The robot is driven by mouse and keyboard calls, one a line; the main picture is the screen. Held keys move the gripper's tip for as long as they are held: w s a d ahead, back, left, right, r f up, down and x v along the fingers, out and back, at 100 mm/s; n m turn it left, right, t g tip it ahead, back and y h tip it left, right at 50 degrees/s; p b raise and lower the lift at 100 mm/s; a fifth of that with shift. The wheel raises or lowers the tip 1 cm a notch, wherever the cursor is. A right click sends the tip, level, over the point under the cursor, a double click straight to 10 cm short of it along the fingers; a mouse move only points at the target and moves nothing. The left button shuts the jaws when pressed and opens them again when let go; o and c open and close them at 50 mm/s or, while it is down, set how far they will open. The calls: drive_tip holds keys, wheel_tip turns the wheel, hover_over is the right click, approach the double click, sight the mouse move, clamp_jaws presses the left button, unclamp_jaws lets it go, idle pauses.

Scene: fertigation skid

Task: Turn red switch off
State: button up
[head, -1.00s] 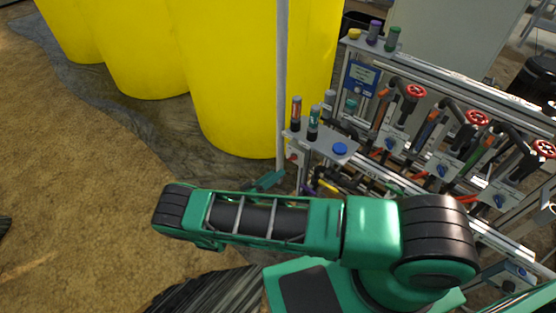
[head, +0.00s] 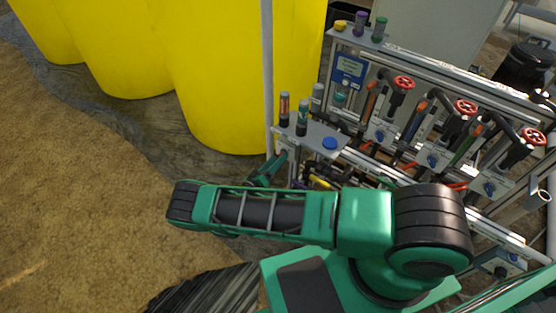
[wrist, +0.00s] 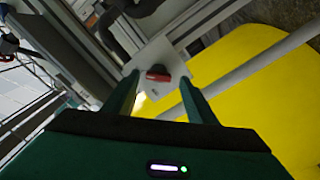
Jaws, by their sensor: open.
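The red switch (wrist: 158,74) shows in the wrist view as a red knob on a pale plate (wrist: 150,60), fixed to the metal frame. My gripper (wrist: 157,97) is open in the wrist view. Its two green fingers stand on either side of the knob in the picture, with the knob between and just beyond the tips. I cannot tell whether either finger touches it. In the head view my gripper (head: 274,165) is at the left end of the skid, partly behind my arm. The red switch is hidden there.
Large yellow tanks (head: 215,80) and a grey pole (head: 267,75) stand close behind. The brown floor at left is clear.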

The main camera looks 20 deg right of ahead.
drive_tip(key=shift+w+d, duration=0.25)
drive_tip(key=shift+d, duration=0.05)
drive_tip(key=shift+c, duration=0.4)
